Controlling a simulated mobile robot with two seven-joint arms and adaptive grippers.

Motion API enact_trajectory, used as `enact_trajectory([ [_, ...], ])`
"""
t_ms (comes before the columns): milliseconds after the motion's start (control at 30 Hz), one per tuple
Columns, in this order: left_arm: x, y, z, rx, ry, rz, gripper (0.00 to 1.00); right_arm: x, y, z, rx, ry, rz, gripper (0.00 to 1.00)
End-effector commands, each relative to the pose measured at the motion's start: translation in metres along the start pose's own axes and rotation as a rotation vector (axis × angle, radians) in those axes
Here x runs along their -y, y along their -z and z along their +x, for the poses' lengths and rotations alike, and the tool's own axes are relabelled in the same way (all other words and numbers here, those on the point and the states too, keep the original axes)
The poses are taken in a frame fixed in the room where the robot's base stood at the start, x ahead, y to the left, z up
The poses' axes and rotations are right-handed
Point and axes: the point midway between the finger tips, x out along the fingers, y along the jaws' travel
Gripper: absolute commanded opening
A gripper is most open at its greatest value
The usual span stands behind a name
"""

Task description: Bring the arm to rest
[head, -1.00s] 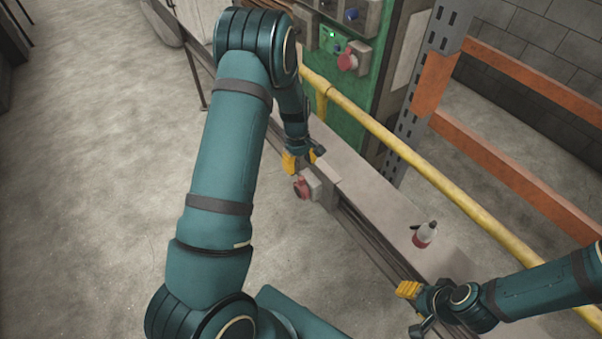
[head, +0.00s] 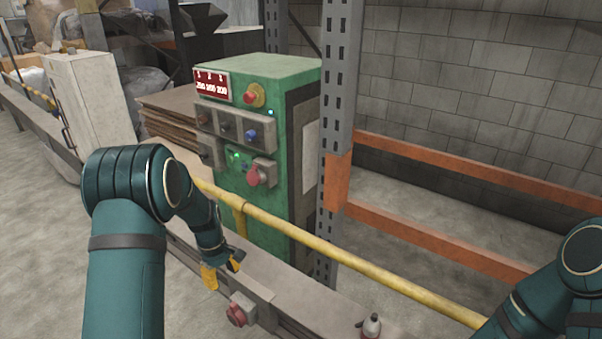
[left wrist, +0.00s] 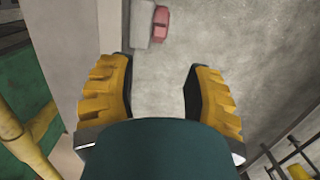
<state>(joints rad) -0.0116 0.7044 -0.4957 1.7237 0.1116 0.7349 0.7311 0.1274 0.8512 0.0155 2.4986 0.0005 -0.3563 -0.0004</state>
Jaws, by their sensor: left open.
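My left arm comes in from the left in the head view. Its gripper (head: 221,272), with yellow fingers, hangs beside the grey ledge, a little left of a red socket (head: 238,313) on a grey box. In the left wrist view my left gripper (left wrist: 157,95) has its two yellow fingers wide apart with nothing between them. The red socket also shows there (left wrist: 161,16), beyond the fingers and apart from them. My right arm shows at the lower right of the head view, but its gripper is out of the frame.
A yellow rail (head: 345,265) runs along the ledge in front of a green control cabinet (head: 270,130). A grey post (head: 340,110) with orange beams (head: 440,243) stands to its right. Bare floor lies left of the ledge.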

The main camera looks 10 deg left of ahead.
Motion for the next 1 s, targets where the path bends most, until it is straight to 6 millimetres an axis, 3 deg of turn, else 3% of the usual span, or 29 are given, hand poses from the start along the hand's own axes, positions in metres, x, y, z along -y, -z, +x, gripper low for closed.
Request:
enact_trajectory([
  [167,0.004,-0.026,0.033,0.008,-0.010,0.112,0.50,0.000,0.000,0.000,0.000,0.000,0.000,0.47],
  [267,0.010,-0.066,0.072,0.013,-0.039,0.276,0.50,0.000,0.000,0.000,0.000,0.000,0.000,0.47],
  [400,0.028,-0.140,0.119,0.017,-0.110,0.558,0.50,0.000,0.000,0.000,0.000,0.000,0.000,0.47],
  [500,0.043,-0.191,0.136,0.013,-0.174,0.741,0.50,0.000,0.000,0.000,0.000,0.000,0.000,0.47],
  [633,0.061,-0.241,0.142,0.004,-0.251,0.916,0.50,0.000,0.000,0.000,0.000,0.000,0.000,0.47],
  [800,0.073,-0.271,0.141,-0.010,-0.309,1.029,0.50,0.000,0.000,0.000,0.000,0.000,0.000,0.47],
  [1000,0.074,-0.275,0.140,-0.015,-0.318,1.044,0.50,0.000,0.000,0.000,0.000,0.000,0.000,0.47],
])
